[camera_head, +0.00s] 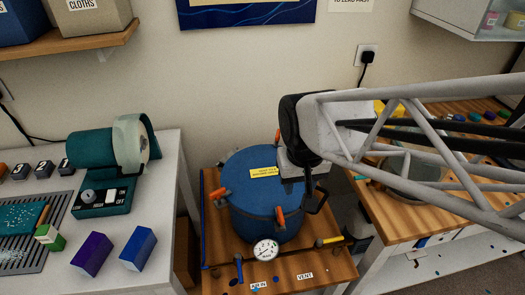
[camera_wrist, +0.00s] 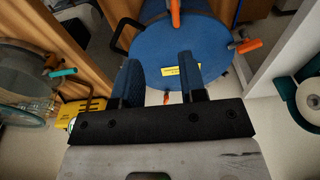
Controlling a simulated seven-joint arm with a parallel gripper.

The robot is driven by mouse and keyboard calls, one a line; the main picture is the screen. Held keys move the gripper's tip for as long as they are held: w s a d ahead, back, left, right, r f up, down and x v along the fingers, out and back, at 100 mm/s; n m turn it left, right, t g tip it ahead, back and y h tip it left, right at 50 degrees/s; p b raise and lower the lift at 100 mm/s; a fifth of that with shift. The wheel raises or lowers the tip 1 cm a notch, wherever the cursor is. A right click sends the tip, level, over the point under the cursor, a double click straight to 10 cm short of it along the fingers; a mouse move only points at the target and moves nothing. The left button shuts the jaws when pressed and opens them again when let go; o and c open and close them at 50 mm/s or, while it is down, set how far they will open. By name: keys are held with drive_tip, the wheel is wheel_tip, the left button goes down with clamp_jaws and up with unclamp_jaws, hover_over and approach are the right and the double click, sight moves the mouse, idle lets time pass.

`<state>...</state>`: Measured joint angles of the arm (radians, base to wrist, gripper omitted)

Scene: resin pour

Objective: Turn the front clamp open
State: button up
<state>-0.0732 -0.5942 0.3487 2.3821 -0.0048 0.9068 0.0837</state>
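The front clamp has an orange handle (camera_head: 280,217) and stands roughly upright against the near side of the blue pressure pot (camera_head: 262,212). In the wrist view, its orange handle (camera_wrist: 175,12) shows at the top edge. My gripper (camera_wrist: 159,64) is open, with its two dark fingers apart and nothing between them. In the head view, my gripper is over the right part of the pot's lid, behind and right of the front clamp and apart from it. Other orange clamps show at the left (camera_head: 221,195) and back (camera_head: 278,136) of the lid.
A gauge (camera_head: 265,250) and pipes with valves are in front of the pot on the wooden stand (camera_head: 222,277). A grinder (camera_head: 105,160) stands on the left table. A wooden bench (camera_head: 400,224) is at right. A black handle (camera_head: 317,201) juts from the pot's right side.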

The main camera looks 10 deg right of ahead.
drive_tip(key=g, duration=0.1)
hover_over(281, 214)
wheel_tip(281, 214, down, 6)
drive_tip(key=shift+f, duration=0.15)
drive_tip(key=shift+f, duration=0.1)
drive_tip(key=shift+f, duration=3.8)
clamp_jaws()
